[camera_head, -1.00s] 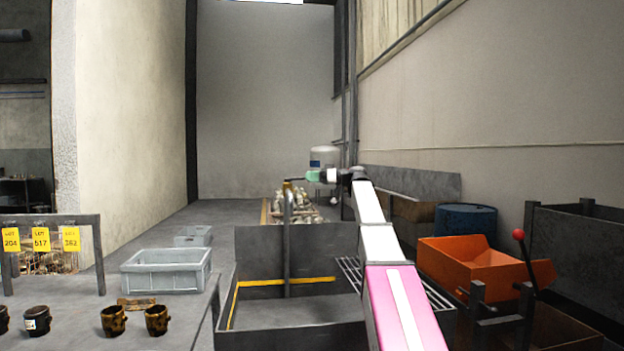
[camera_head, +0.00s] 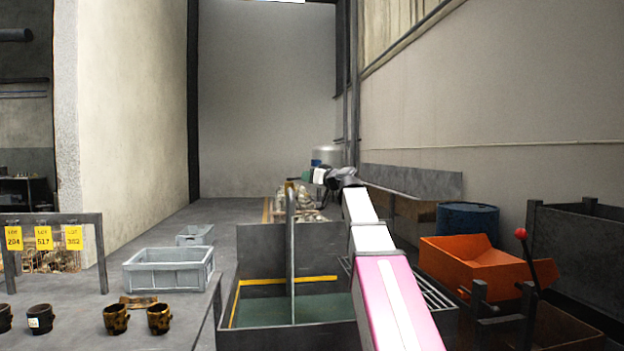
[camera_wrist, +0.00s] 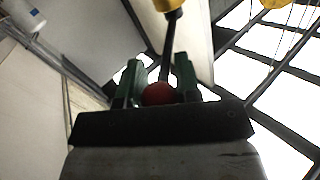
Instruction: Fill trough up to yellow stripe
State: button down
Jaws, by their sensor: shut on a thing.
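The dark metal trough (camera_head: 250,248) stands in front of me, with a yellow stripe (camera_head: 262,282) along its inner walls. Green liquid (camera_head: 258,310) covers its floor, with its surface below the stripe on the back wall. A grey standpipe (camera_head: 289,225) rises at the trough. A pale vertical line continues below it to the liquid, seemingly a stream. My gripper (camera_head: 305,176) is by the top of the pipe. In the wrist view, my gripper's green fingers (camera_wrist: 158,72) are shut on the red knob (camera_wrist: 158,94) of a dark lever (camera_wrist: 169,42), which runs to a yellow fitting (camera_wrist: 167,6).
A grey crate (camera_head: 168,280) and several dark pots (camera_head: 116,319) lie to the left. To the right are an orange bin (camera_head: 475,265), a blue drum (camera_head: 467,219) and another red-knobbed lever (camera_head: 530,258).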

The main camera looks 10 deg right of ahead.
jog(key=shift+s+a, duration=0.1)
dwell(0.4)
jog(key=c, duration=0.8)
grip_release()
jog(key=v, duration=1)
jog(key=shift+s, duration=0.4)
